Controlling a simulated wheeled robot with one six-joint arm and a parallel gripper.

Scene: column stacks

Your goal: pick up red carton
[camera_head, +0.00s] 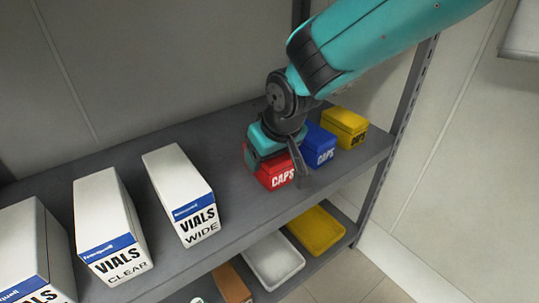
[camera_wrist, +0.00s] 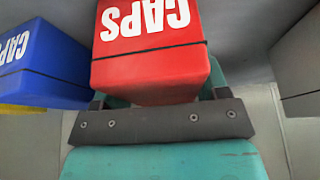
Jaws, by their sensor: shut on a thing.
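The red carton (camera_head: 276,177), marked "CAPS", is on the grey shelf, to the left of a blue carton in the head view. My gripper (camera_head: 280,157) is over it from above and shut on it, hiding part of its top and sides. In the wrist view the red carton (camera_wrist: 152,54) fills the upper middle, between the fingers of my gripper (camera_wrist: 158,97). I cannot tell whether the carton still touches the shelf.
The blue carton (camera_head: 319,146) stands close on the right, with a yellow carton (camera_head: 345,127) beyond it. Tall white vials boxes (camera_head: 180,191) stand to the left. A shelf post (camera_head: 399,120) rises at the right. Trays (camera_head: 272,262) lie on the lower shelf.

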